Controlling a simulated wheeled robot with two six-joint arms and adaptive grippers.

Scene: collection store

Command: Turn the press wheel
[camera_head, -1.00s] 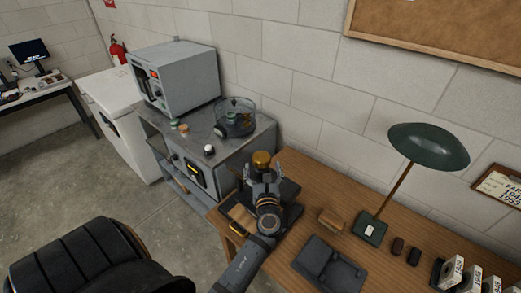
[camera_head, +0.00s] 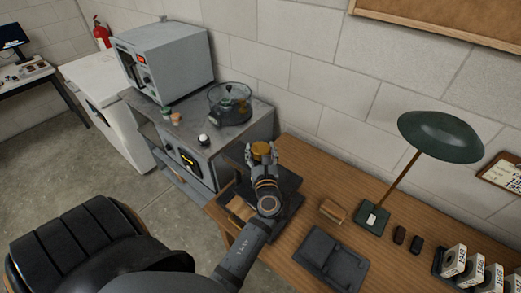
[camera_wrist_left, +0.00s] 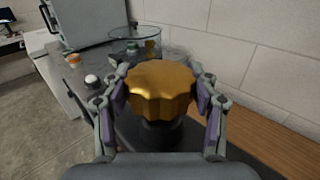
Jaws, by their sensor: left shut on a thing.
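The press wheel (camera_head: 262,149) is a brass-coloured, scalloped knob on top of a dark press (camera_head: 287,186) at the left end of the wooden desk. In the left wrist view the wheel (camera_wrist_left: 160,90) sits between the two fingers, with its dark stem below. My left gripper (camera_head: 262,158) is shut on the wheel from the near side, one finger at each side of the rim. The arm and gripper hide much of the press body. My right gripper is not in view.
A green desk lamp (camera_head: 439,135), a dark tray (camera_head: 330,262), a wooden block (camera_head: 333,210) and several number blocks (camera_head: 455,260) are on the desk. A metal cabinet (camera_head: 222,155) left of the desk carries a grey oven-like box (camera_head: 165,60) and a glass bowl (camera_head: 230,104).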

